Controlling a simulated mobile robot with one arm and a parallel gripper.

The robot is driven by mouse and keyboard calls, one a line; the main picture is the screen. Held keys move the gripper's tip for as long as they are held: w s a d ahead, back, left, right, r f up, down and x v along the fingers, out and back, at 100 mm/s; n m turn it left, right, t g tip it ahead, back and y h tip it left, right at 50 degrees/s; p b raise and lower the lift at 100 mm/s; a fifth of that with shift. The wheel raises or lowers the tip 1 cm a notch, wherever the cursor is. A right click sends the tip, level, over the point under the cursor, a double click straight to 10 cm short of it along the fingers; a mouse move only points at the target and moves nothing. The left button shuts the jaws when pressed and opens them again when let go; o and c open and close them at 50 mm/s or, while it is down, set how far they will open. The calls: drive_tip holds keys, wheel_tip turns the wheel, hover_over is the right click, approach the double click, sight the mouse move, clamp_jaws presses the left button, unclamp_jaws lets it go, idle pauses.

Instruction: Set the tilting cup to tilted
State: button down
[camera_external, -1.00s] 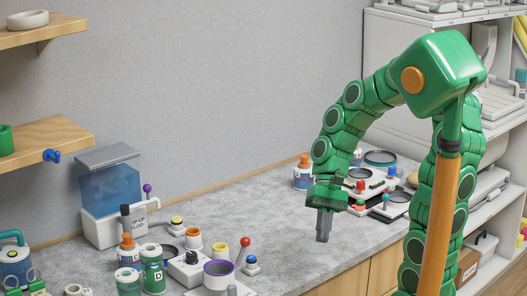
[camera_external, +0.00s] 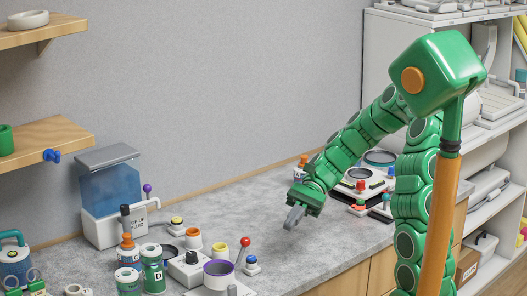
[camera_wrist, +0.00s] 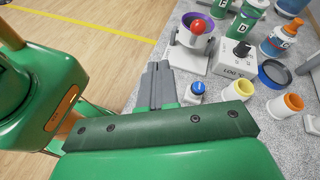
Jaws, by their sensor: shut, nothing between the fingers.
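A white cup with a purple rim (camera_external: 219,269) stands on a low base at the front of the counter; it looks like the tilting cup. Its rim faces up, and a red ball on a stick (camera_external: 245,242) stands beside it. In the wrist view, the purple-rimmed cup (camera_wrist: 184,39) is at top centre, in a grey-white stand, with the red ball (camera_wrist: 198,27) partly covering it. My gripper (camera_external: 290,222) is shut and empty above the counter, right of the cup and apart from it. Its shut fingers show in the wrist view (camera_wrist: 158,70).
A blue-knobbed switch (camera_wrist: 197,88), a white dial box (camera_wrist: 234,57) and orange and yellow cups (camera_wrist: 287,104) stand close by. Green bottles (camera_external: 152,268) stand left of the cup. The counter (camera_external: 310,250) right of the cup is clear, with its front edge near.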

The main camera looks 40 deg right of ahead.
drive_tip(key=w+d+f+m+t+y, duration=0.2)
drive_tip(key=w+d+f+m, duration=0.1)
drive_tip(key=w+d+m, duration=0.1)
drive_tip(key=shift+w+y, duration=0.3)
drive_tip(key=shift+w, duration=0.25)
drive_tip(key=shift+a, duration=0.15)
approach(244, 247)
drive_tip(key=a+f, duration=0.3)
drive_tip(key=shift+w+a+r, duration=0.15)
drive_tip(key=shift+a+r, duration=0.4)
drive_tip(key=shift+a, duration=0.05)
drive_tip(key=shift+a+r, duration=0.1)
drive_tip(key=shift+r, duration=0.05)
